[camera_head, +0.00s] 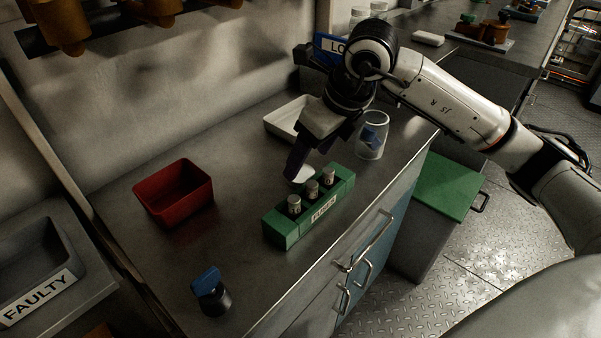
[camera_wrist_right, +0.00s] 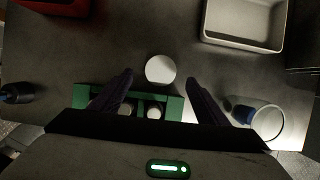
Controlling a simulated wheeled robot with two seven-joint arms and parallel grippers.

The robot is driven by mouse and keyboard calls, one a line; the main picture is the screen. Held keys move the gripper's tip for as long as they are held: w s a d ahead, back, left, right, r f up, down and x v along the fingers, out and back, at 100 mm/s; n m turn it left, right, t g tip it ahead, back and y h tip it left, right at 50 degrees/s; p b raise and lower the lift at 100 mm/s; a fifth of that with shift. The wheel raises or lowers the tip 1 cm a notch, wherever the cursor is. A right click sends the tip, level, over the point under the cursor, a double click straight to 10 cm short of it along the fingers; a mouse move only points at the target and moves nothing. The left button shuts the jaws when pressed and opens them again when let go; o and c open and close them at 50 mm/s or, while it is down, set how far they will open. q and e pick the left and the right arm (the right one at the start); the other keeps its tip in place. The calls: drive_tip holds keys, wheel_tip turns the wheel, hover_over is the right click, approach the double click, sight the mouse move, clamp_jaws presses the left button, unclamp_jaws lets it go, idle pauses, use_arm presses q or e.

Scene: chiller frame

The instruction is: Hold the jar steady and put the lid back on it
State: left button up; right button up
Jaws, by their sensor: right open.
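A clear jar (camera_head: 372,144) stands upright and open on the grey counter near its right edge, with something blue in or behind it. It also shows at the right of the right wrist view (camera_wrist_right: 268,121). A round white disc, which looks like the lid (camera_head: 304,174), lies on the counter behind the green fuse block. In the right wrist view the lid (camera_wrist_right: 160,69) appears between the fingers and a little beyond their tips. My right gripper (camera_wrist_right: 160,80) is open and empty, pointing down above the lid. My left gripper is in neither view.
The green fuse block (camera_head: 285,232) holds several fuses at the counter's front edge. A white tray (camera_head: 275,126) stands behind the gripper and a red bin (camera_head: 174,196) at left. A blue-topped knob (camera_head: 213,296) is at front left. The counter between bin and block is clear.

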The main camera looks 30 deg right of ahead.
sight(301, 173)
drive_tip(key=x, duration=0.4)
drive_tip(key=shift+w+f, duration=0.1)
drive_tip(key=shift+f, duration=0.15)
drive_tip(key=c, duration=1.1)
